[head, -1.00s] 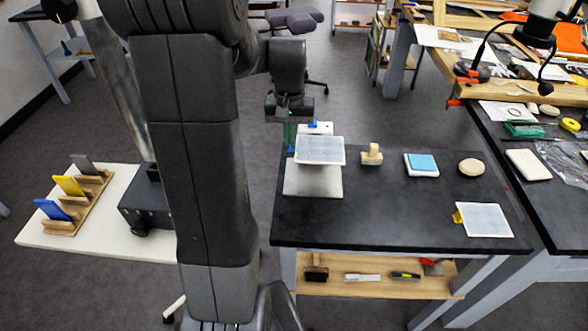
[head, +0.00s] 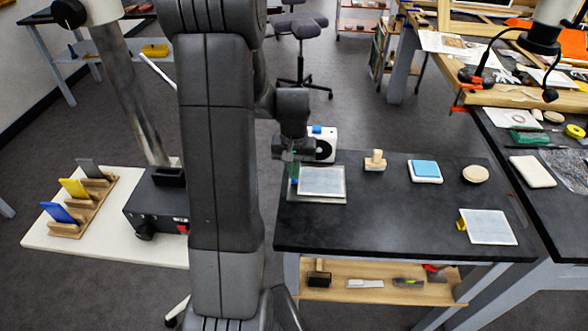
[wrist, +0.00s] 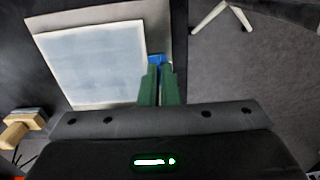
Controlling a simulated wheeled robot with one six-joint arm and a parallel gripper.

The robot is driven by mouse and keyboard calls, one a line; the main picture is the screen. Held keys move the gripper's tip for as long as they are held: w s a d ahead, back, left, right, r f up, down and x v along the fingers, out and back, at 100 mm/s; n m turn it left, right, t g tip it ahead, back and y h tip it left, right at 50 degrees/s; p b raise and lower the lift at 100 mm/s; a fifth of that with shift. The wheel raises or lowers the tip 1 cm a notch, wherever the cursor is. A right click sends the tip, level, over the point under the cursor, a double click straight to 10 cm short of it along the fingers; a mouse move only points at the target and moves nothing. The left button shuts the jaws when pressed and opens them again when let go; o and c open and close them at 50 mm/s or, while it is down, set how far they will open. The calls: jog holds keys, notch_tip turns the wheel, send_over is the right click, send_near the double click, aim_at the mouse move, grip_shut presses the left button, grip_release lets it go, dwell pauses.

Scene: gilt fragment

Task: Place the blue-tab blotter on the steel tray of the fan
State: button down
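The blue-tab blotter (head: 321,181) is a pale grey-blue sheet with a white border. It lies flat over the steel tray (head: 320,200), whose rim shows along the near side; whether it touches is hard to tell. The white fan (head: 324,146) stands just behind the tray. My gripper (head: 293,172) is at the blotter's left edge. In the wrist view, the green fingers of my gripper (wrist: 158,66) are close together with the blue tab (wrist: 157,59) between their tips. The blotter (wrist: 97,62) spreads out beside them, with tray (wrist: 160,34) showing past its edge.
A yellow-tab blotter (head: 488,227) lies at the front right of the black table (head: 400,215). A wooden-handled block (head: 375,160), a blue-topped pad (head: 425,170) and a round disc (head: 475,174) stand along the back. A rack (head: 85,205) with coloured plates stands left.

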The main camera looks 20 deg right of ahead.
jog(key=shift+f, duration=0.1)
jog(key=c, duration=1.7)
grip_release()
notch_tip(320, 180, up, 12)
jog(key=shift+r, duration=0.15)
